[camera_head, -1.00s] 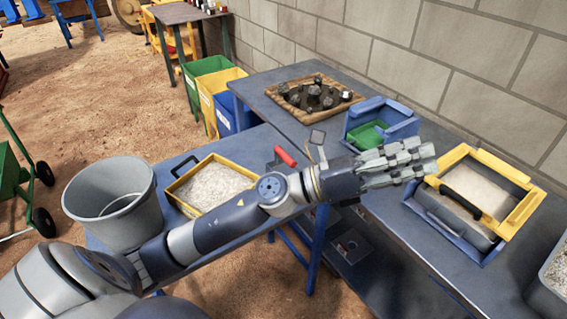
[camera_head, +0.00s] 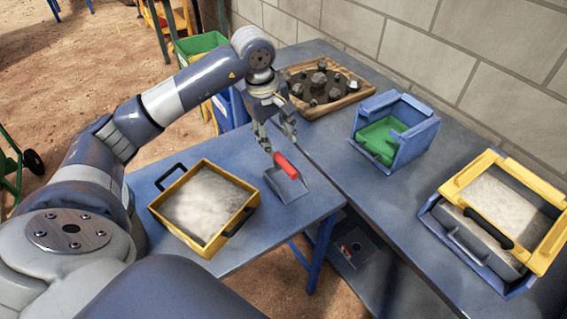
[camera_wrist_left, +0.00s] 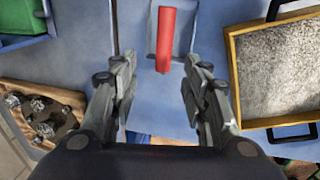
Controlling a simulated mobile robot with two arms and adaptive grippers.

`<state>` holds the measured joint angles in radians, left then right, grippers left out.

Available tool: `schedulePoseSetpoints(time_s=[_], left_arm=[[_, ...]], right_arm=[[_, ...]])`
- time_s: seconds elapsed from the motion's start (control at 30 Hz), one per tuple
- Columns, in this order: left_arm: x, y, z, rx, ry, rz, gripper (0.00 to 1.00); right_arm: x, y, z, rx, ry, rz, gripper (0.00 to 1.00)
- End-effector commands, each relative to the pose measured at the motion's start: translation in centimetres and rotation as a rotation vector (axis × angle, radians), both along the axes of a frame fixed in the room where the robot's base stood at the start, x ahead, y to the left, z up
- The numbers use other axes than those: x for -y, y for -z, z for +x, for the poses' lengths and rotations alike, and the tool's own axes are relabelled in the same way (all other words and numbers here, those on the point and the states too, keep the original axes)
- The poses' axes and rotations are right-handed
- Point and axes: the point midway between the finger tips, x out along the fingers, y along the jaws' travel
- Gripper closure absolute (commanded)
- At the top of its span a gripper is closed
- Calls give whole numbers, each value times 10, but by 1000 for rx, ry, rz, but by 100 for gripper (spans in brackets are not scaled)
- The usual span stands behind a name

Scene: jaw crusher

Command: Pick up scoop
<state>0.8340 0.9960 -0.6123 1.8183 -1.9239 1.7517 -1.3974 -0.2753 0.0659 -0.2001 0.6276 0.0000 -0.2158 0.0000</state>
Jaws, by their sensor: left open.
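The scoop (camera_head: 287,182) lies on the blue table, with a grey pan and a red handle (camera_head: 286,165). In the left wrist view the red handle (camera_wrist_left: 166,38) shows at the top centre, beyond the fingertips and roughly in line with the gap between them. My left gripper (camera_head: 279,147) points down just above the handle end, open and empty. Its two fingers also show in the left wrist view (camera_wrist_left: 160,85), spread wide apart. I cannot tell the exact height above the handle. My right gripper is in neither view.
A yellow-framed tray of pale grit (camera_head: 204,203) stands left of the scoop. A blue bin with a green insert (camera_head: 416,143), a wooden tray of dark rocks (camera_head: 345,102) and a yellow-and-blue box of sand (camera_head: 447,213) stand on the other table surface.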

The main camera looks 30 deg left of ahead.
Motion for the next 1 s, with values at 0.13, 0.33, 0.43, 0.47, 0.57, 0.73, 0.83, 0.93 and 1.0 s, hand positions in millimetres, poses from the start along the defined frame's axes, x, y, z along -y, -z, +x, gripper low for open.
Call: schedulePoseSetpoints(time_s=[0.13, 0.33, 0.43, 0.47, 0.57, 0.73, 0.83, 0.93, 1.0], left_arm=[[3, 25, 3, -7, 0, -4, 57], [5, 43, 7, -2, 1, -5, 57], [6, 51, 7, -5, 0, -5, 57], [6, 55, 7, -6, 0, -6, 57], [8, 70, 7, -7, 2, -8, 57], [9, 91, 11, -4, 1, -7, 57], [9, 95, 12, -1, 1, -6, 57], [9, 96, 13, 0, 1, -5, 57], [9, 96, 13, 0, 1, -5, 57]], right_arm=[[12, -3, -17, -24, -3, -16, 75], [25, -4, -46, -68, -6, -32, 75], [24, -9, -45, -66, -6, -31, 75], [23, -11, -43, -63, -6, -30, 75], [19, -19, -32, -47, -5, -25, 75], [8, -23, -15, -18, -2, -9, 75], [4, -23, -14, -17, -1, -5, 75], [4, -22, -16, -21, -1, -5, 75], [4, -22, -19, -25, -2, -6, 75]])
